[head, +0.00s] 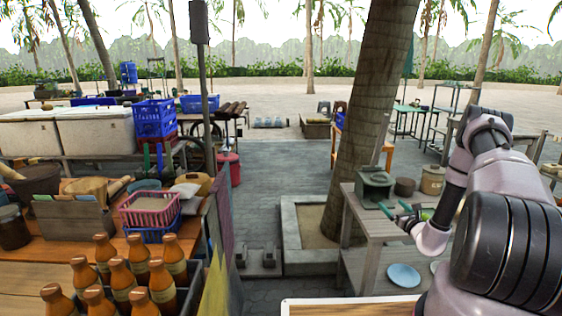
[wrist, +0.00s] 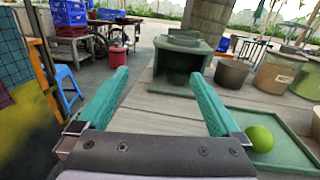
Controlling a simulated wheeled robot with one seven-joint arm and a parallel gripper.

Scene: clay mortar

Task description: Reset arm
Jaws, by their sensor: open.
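My gripper (head: 399,209) is on my arm at the right of the head view, over the grey wooden table (head: 376,232). In the wrist view its two teal fingers (wrist: 160,76) are spread wide with nothing between them. A grey-green box-like clay stove (wrist: 181,62) stands beyond the fingertips, and it also shows in the head view (head: 375,184). A brown clay pot (wrist: 232,76) and a tan labelled pot (wrist: 275,73) stand to its right. A round green lime (wrist: 260,139) lies in a green tray (wrist: 289,151), right of the right finger.
A tree trunk (head: 372,90) rises from a stone planter (head: 298,215) left of the table. A stall with orange bottles (head: 138,257) and a pink basket (head: 150,209) fills the left. A blue plate (head: 403,275) lies on the lower shelf. A paved walkway (head: 270,160) is open between.

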